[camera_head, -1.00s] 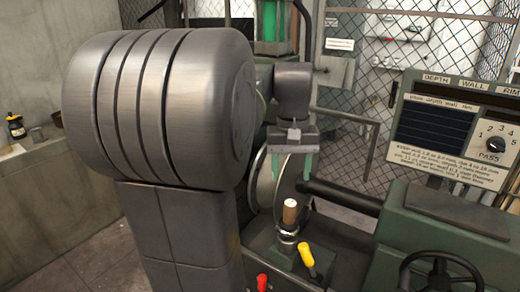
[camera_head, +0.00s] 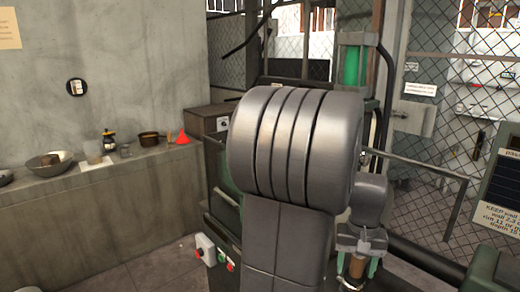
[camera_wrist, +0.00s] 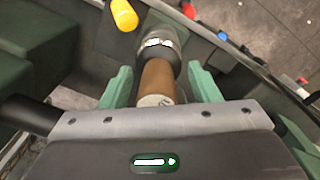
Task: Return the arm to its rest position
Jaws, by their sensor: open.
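My gripper (camera_wrist: 160,72) is open, with its two green fingers spread apart. It also shows in the head view (camera_head: 357,264), at the lower right, pointing down at the end of my arm. A brown wooden handle (camera_wrist: 157,79) with a pale end stands on a dark metal collar (camera_wrist: 160,44). In the wrist view the handle lies between the fingers, with gaps on both sides. The handle also shows between the fingers in the head view (camera_head: 356,264). My arm's thick grey links hide much of the machine behind.
A yellow knob (camera_wrist: 124,14) sits close to the collar. A dark bar (camera_wrist: 30,115) lies left of the gripper. A control panel (camera_head: 500,190) stands at the right.

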